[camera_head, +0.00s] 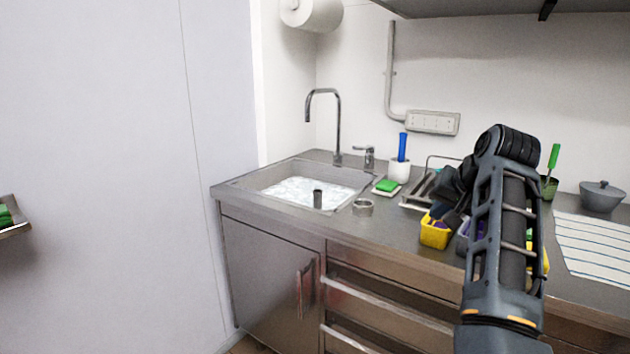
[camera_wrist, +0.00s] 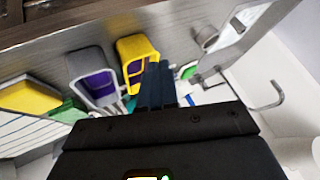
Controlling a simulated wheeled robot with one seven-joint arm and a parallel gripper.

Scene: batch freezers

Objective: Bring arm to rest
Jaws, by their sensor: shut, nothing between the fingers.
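My arm rises at the right of the head view and stretches over the steel counter (camera_head: 395,228). My gripper (camera_head: 447,212) is at its far end, dark and pointing down beside the yellow bin (camera_head: 434,234). In the wrist view, my gripper (camera_wrist: 157,70) shows as two dark fingers pressed together with nothing between them. The yellow bin (camera_wrist: 138,50) is just beyond the fingers in that view. I cannot tell whether the fingers touch it. Part of the gripper and the counter behind it are hidden by my own arm.
A grey bin with purple inside (camera_wrist: 92,80) and a yellow container (camera_wrist: 28,95) stand near the gripper. A sink (camera_head: 313,190) with a tall faucet (camera_head: 338,120) lies left. A metal ring (camera_head: 362,208), green sponge (camera_head: 387,186), striped cloth (camera_head: 590,250) and grey pot (camera_head: 600,198) occupy the counter.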

